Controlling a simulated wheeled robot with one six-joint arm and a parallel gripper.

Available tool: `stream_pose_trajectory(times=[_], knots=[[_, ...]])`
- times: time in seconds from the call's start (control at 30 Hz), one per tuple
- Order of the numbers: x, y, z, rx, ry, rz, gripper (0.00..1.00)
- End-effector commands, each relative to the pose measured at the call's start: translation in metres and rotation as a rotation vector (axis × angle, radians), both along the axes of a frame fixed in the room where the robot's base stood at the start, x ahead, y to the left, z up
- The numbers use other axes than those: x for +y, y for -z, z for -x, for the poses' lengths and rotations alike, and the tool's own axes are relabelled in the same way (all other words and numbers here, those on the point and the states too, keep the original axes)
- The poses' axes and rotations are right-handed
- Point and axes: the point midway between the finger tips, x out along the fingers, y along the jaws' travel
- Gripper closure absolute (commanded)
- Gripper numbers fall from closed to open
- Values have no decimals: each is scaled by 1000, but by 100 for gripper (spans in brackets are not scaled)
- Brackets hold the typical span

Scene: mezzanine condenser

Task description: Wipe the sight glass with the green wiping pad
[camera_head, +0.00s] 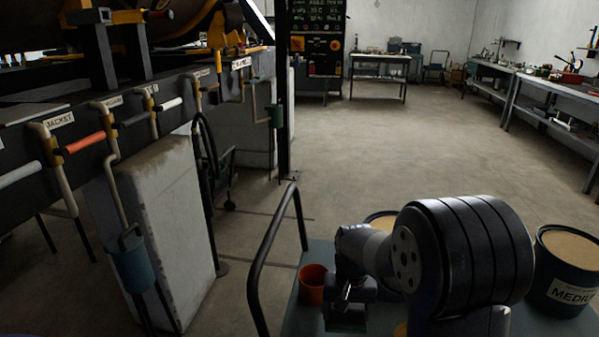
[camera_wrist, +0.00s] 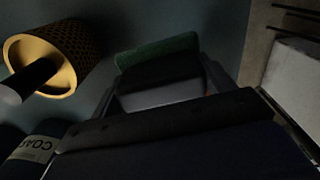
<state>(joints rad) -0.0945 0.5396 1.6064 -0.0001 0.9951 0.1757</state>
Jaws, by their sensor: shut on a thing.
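The green wiping pad (camera_wrist: 158,50) shows in the wrist view, with a dark block behind it, between my gripper's two fingers. My gripper (camera_wrist: 163,88) is shut on the pad's block. In the head view my gripper (camera_head: 347,300) is low over the cart top, and the dark green pad (camera_head: 345,322) is just under it. I cannot tell whether the pad touches the cart top. I cannot make out the sight glass in either view.
An orange cup (camera_head: 312,285) stands left of my gripper. A tub marked MEDIUM (camera_head: 560,293) stands at right. A yellow-rimmed cylinder (camera_wrist: 72,75) is near the pad. A black rail (camera_head: 273,250) edges the cart. Labelled pipework (camera_head: 60,120) stands left. Open floor lies beyond.

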Motion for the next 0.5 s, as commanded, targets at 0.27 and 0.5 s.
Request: stream_pose_trajectory(times=[0.27,0.5], knots=[[-41,-7,-12,2,-84,0,41],[-41,-17,-8,3,-82,0,41]])
